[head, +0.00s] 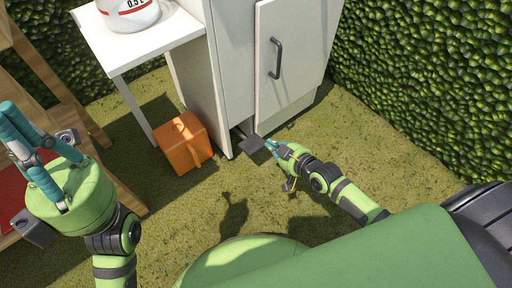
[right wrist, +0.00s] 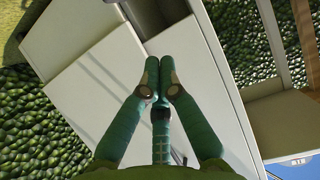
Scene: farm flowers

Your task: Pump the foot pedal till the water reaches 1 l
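A dark grey foot pedal (head: 251,145) sticks out low at the base of the white cabinet (head: 234,75). My right gripper (head: 271,144) is at the pedal's right edge in the head view; whether it touches cannot be told. In the right wrist view its fingers (right wrist: 161,80) are together with nothing between them, and the pedal does not show there.
An orange container (head: 184,143) with a handle stands on the grass left of the pedal. The white side table (head: 93,38) adjoins the cabinet. A wooden shelf (head: 52,80) stands at the left. Hedges close off the back and right.

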